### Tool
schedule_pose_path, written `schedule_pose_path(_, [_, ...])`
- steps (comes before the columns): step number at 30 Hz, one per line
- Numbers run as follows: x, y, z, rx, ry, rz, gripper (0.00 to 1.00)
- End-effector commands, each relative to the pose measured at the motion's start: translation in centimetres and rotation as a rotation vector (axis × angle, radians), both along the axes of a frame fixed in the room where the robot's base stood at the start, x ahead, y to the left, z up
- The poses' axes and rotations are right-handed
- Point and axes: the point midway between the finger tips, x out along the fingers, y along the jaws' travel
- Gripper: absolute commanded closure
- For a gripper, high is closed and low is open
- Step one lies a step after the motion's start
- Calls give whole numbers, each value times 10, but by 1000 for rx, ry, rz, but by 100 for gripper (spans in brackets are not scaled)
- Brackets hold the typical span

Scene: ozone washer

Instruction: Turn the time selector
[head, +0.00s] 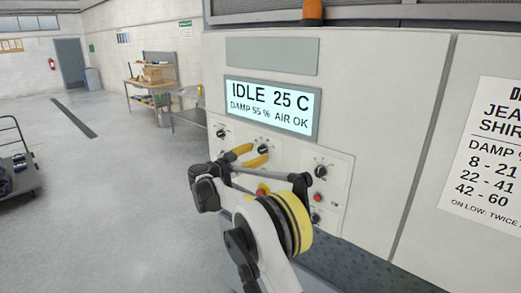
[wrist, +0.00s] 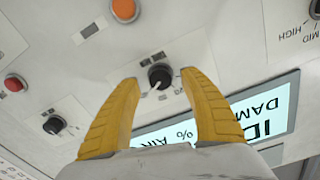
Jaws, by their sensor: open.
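The control panel (head: 290,165) on the white machine carries several black knobs; their labels are too small to tell which is the time selector. My gripper (head: 258,153) is open at the panel, its yellow fingers pointing at the middle knob (head: 263,149). In the wrist view, which is upside down, this knob (wrist: 160,76) sits between the two fingertips, with a gap on each side. Its white pointer aims down-left in that picture. Whether the fingers reach around it in depth is unclear. Another black knob (wrist: 53,125) lies left of the fingers.
The display (head: 270,107) above reads IDLE 25 C, DAMP 55 %, AIR OK. A red button (head: 318,197) sits at the panel's right, and an orange round part (wrist: 124,10) is near the gripper. A chart (head: 490,160) is on the machine's right. Open floor lies left.

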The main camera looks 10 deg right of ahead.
Motion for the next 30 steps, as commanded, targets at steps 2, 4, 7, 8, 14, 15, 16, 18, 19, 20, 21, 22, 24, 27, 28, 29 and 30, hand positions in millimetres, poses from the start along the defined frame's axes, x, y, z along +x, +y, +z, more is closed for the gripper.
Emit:
schedule_pose_path(2, [6,-9,1,0,0,0,48])
schedule_pose_path(4, [10,-14,1,0,0,-1,48])
schedule_pose_path(7, [13,-18,0,1,1,0,48])
schedule_pose_path(8, [14,-19,0,1,0,1,48])
schedule_pose_path(14, [14,-19,0,0,1,1,48])
schedule_pose_path(15, [14,-19,0,0,1,1,48])
schedule_pose_path(16, [14,-19,0,0,1,1,56])
schedule_pose_path(18, [14,-19,0,0,1,1,77])
schedule_pose_path(19, [14,-19,0,0,1,1,86])
schedule_pose_path(20, [14,-19,0,0,1,1,96])
schedule_pose_path(21, [14,-19,0,0,1,1,100])
schedule_pose_path(22, [14,-19,0,0,1,1,100])
schedule_pose_path(24, [14,-19,0,0,1,1,100])
schedule_pose_path(27, [14,-19,0,-5,8,1,100])
schedule_pose_path(28, [14,-19,0,-7,11,1,100])
schedule_pose_path(29, [14,-19,-1,-11,17,1,100])
schedule_pose_path(30, [14,-19,-1,-17,26,1,100])
